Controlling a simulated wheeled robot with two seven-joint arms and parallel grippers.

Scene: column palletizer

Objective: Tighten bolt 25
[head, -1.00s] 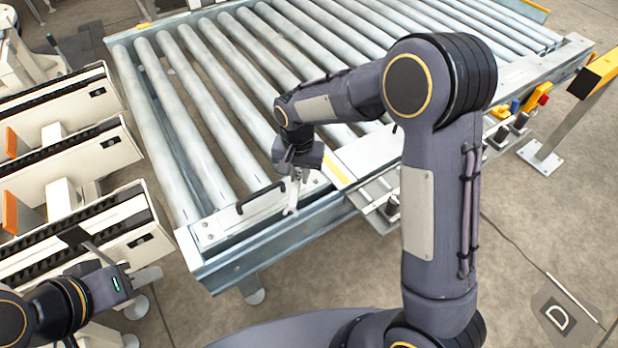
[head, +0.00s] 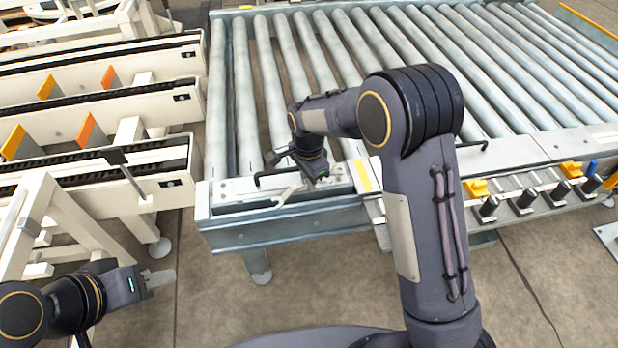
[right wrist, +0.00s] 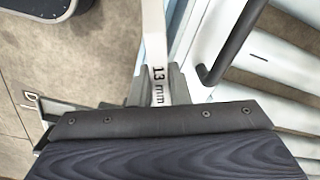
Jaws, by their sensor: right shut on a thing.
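My right gripper (head: 315,172) is shut on a pale wrench (head: 288,192), at the near left end of the roller conveyor. In the head view the wrench sticks out to the left over the light end plate (head: 236,192), beside a black handle. In the right wrist view the fingers (right wrist: 158,88) hold the wrench (right wrist: 154,35) by its shank, marked "13 mm". The wrench's far end is out of that view. Bolt 25 cannot be made out in either view. My left gripper (head: 157,279) is above the floor at the lower left, away from the conveyor; its finger gap is unclear.
The roller conveyor (head: 250,238) fills the middle and right. Cream chain-conveyor beams (head: 150,165) stand close on the left. A row of black knobs and yellow parts (head: 525,199) lines the front rail at right. A black handle (right wrist: 240,38) is close to the wrench.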

